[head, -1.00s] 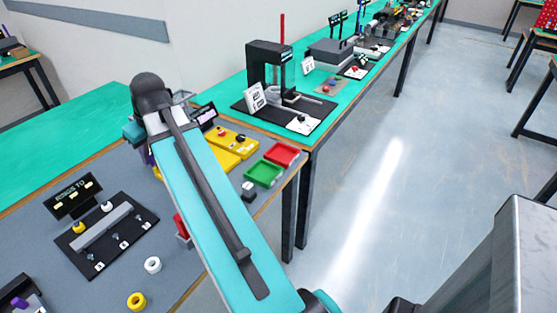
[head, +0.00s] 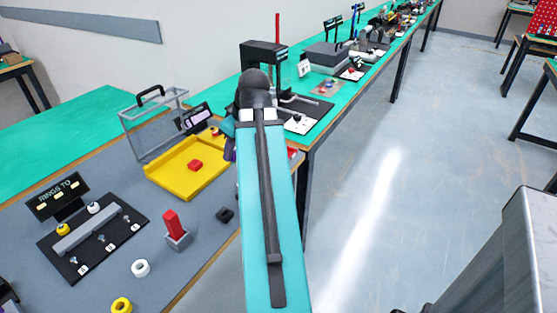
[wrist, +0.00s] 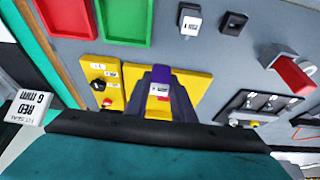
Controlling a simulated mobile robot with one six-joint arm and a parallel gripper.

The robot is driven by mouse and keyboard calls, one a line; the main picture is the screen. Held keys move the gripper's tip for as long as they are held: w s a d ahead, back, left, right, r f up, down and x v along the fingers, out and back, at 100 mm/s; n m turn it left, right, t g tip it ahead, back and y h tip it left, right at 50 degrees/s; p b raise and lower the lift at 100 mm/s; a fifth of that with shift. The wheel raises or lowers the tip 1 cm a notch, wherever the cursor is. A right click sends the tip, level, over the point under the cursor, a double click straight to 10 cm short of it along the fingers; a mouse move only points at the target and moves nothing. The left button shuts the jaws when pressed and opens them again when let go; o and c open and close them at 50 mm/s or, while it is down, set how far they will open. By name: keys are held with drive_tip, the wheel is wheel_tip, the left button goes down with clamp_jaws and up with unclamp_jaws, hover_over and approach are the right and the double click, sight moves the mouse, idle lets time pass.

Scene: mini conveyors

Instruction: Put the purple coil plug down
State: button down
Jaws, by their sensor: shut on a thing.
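In the wrist view the purple coil plug (wrist: 161,73) sits between the dark fingertips of my gripper (wrist: 161,84), which is shut on it. The plug is seen from above, over the yellow tray and panel area; its height above the surface is unclear. A small white and red piece (wrist: 158,91) shows just below it between the fingers. In the head view my arm hides most of the gripper and the plug.
The wrist view shows a red tray (wrist: 67,18), a green tray (wrist: 124,20), a yellow panel with a black knob (wrist: 103,80), a white-topped block (wrist: 190,20) and a black block (wrist: 232,22). In the head view a clear case (head: 140,130) stands behind the yellow tray (head: 180,186).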

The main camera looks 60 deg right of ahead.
drive_tip(key=s+d+f+b, duration=0.1)
drive_tip(key=s+d, duration=0.2)
drive_tip(key=s, duration=0.3)
drive_tip(key=s+d+f+b, duration=0.2)
drive_tip(key=s+d, duration=0.1)
drive_tip(key=s, duration=0.4)
drive_tip(key=shift+d, duration=0.3)
drive_tip(key=shift+w+d+r+p, duration=0.1)
drive_tip(key=shift+d+r+p, duration=0.05)
drive_tip(key=shift+p, duration=0.55)
drive_tip(key=shift+w+d+p, duration=0.2)
drive_tip(key=shift+d+p, duration=0.05)
drive_tip(key=shift+p, duration=0.85)
drive_tip(key=d+p, duration=0.1)
drive_tip(key=p, duration=0.6)
drive_tip(key=shift+w+d, duration=0.15)
drive_tip(key=shift+w, duration=0.25)
drive_tip(key=w+d, duration=0.2)
drive_tip(key=d, duration=0.1)
drive_tip(key=w+d+f+p, duration=0.1)
drive_tip(key=w+d, duration=0.2)
drive_tip(key=d, duration=0.1)
drive_tip(key=w+d+p, duration=0.1)
drive_tip(key=w+d, duration=0.1)
drive_tip(key=d, duration=0.2)
drive_tip(key=shift+w+d+f, duration=0.1)
drive_tip(key=shift+w+f, duration=0.15)
drive_tip(key=shift+f, duration=0.15)
